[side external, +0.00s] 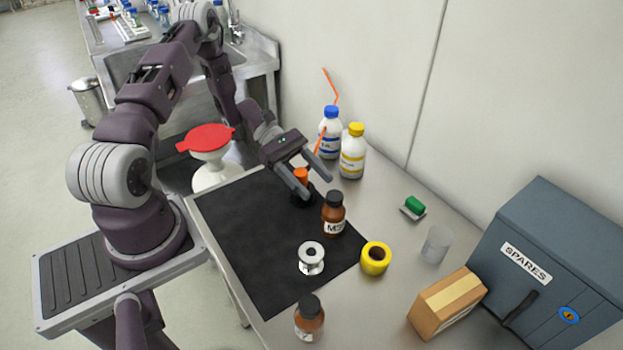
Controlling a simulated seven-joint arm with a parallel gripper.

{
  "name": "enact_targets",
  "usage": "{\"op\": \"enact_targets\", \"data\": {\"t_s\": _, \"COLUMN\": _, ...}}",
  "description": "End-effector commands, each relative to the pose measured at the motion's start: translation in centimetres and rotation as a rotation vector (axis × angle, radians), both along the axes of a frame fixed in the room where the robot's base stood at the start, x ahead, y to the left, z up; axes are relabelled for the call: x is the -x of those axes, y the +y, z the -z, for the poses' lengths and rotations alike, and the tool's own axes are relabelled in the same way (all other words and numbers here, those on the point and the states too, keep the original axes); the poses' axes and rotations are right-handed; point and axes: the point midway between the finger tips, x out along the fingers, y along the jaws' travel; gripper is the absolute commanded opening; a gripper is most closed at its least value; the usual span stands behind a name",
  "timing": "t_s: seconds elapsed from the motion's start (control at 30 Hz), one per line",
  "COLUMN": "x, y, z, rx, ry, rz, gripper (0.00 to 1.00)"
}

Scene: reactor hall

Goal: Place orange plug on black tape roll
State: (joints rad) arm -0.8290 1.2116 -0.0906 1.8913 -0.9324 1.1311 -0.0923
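The orange plug (301,175) is at the back right part of the black mat, between the fingers of my gripper (314,184). The fingers look spread wider than the plug, and the near one hides part of its lower side. The black tape roll (302,203) is directly below the plug, dark against the mat and hard to make out. The plug appears to be on or just above the roll; the contact is hidden.
A brown bottle (333,214) stands close to the roll. Two white bottles, blue-capped (330,133) and yellow-capped (352,153), stand behind. The mat's left part (245,225) is clear.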

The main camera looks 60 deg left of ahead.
Motion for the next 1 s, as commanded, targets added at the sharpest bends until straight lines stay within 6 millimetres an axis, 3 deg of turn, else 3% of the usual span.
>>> {"op": "enact_targets", "data": {"t_s": 0.37, "x": 0.0, "y": 0.0, "z": -0.4, "rx": 0.000, "ry": 0.000, "rz": 0.000, "gripper": 0.69}}
{"op": "enact_targets", "data": {"t_s": 0.8, "x": 1.8, "y": 9.4, "z": -4.2, "rx": -0.001, "ry": -0.001, "rz": -0.002, "gripper": 0.69}}
{"op": "enact_targets", "data": {"t_s": 0.9, "x": 2.1, "y": 10.4, "z": -4.7, "rx": 0.000, "ry": 0.000, "rz": 0.001, "gripper": 0.69}}
{"op": "enact_targets", "data": {"t_s": 1.0, "x": 2.0, "y": 10.3, "z": -6.0, "rx": -0.035, "ry": -0.012, "rz": 0.038, "gripper": 0.69}}
